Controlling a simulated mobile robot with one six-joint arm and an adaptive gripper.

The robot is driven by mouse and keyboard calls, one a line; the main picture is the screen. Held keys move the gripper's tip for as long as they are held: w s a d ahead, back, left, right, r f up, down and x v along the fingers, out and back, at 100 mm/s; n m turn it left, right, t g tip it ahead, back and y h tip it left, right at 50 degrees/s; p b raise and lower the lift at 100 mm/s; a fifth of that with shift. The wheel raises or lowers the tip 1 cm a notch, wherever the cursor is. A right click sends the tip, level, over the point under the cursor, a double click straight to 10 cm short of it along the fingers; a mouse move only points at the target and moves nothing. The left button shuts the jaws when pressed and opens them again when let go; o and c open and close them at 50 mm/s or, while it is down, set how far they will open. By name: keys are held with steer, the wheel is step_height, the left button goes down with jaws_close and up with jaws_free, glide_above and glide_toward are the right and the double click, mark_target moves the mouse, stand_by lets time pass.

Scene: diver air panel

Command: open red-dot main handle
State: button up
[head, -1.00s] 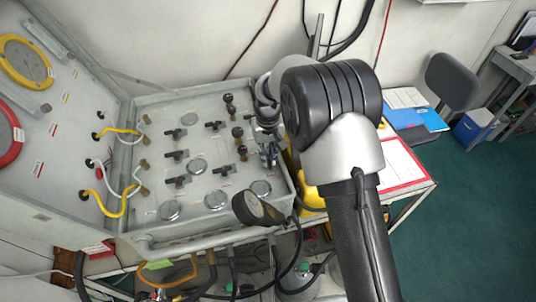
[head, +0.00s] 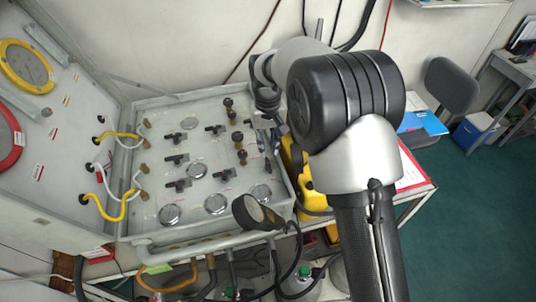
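The air panel (head: 150,205) is an open grey box with several black T-shaped handles, among them an upper left one (head: 173,137), an upper right one (head: 215,129), a middle one (head: 177,159) and a lower one (head: 179,184). Small reddish marks show near some handles, but I cannot tell which handle is the red-dot main one. My gripper (head: 266,142) is over the panel's right edge, to the right of the handles and apart from them. It is small and partly hidden by my arm, so its fingers are unclear.
Yellow hoses (head: 119,205) run at left. A yellow object (head: 305,185) stands right of the panel.

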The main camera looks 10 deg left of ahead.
step_height(320, 180, up, 5)
steer(key=shift+d, duration=0.1)
stand_by(0.6)
